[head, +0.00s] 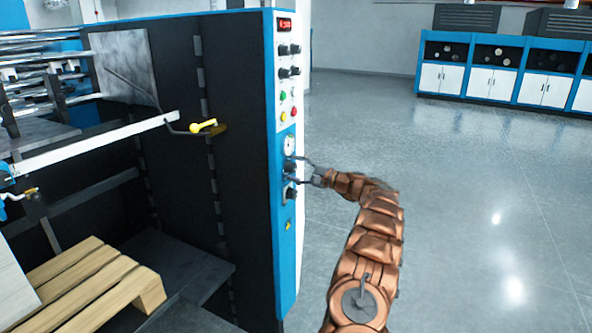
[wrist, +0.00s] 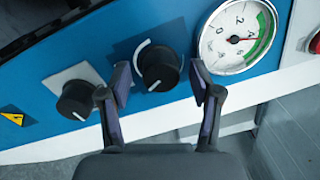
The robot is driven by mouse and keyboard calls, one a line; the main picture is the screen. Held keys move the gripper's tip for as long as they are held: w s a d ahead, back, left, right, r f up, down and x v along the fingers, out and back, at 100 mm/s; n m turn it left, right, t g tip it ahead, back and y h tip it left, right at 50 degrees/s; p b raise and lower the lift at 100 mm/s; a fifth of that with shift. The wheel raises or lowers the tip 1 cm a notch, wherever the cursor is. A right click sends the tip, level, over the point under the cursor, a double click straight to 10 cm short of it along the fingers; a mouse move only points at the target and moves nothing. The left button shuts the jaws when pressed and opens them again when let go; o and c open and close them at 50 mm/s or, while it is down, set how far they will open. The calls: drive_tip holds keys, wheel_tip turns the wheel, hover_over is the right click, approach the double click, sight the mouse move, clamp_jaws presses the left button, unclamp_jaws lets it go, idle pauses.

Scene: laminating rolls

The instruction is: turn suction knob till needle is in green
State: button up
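The gauge (wrist: 237,37) is a round white dial with a green band along its right side. Its red needle points right, and the tip appears at or near the green band's inner edge. A black knob (wrist: 158,66) with a white pointer mark and a white arc scale sits left of the gauge. My gripper (wrist: 160,82) is open, its two fingers on either side of this knob in the picture, with gaps visible; contact cannot be told. In the head view my gripper (head: 299,169) is at the blue and white panel, just below the gauge (head: 289,145).
Another black knob (wrist: 75,100) on a grey plate lies left of the left finger. A red button (wrist: 315,42) is at the right edge. A yellow-handled lever (head: 204,126) sticks out left of the panel. The floor (head: 460,200) to the right is clear.

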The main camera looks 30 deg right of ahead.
drive_tip(key=r+v, duration=0.1)
drive_tip(key=v, duration=1.1)
drive_tip(key=shift+f, duration=0.45)
